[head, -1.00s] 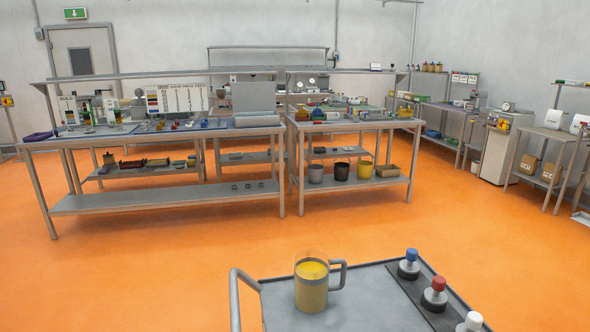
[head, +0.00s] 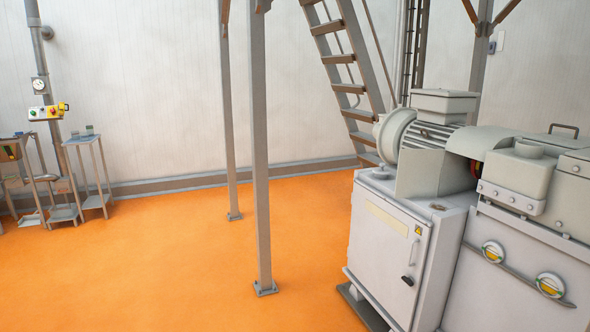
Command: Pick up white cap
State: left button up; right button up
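No white cap is in view now. Neither of my grippers shows in the head view. The cart with the capped items is also out of view.
A large grey machine (head: 390,240) with a motor (head: 430,130) fills the right side. A metal post (head: 260,150) stands left of it, with stairs (head: 345,85) behind. Small stands (head: 90,175) are at the far left. The orange floor (head: 150,265) is clear at the left and centre.

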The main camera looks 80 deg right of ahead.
aim_at(380, 172)
jog(key=z, duration=3.35)
jog(key=i+j+z, duration=0.2)
jog(key=i, duration=0.35)
jog(key=i+j+z, duration=0.15)
jog(key=i+j, duration=0.2)
jog(key=i, duration=0.15)
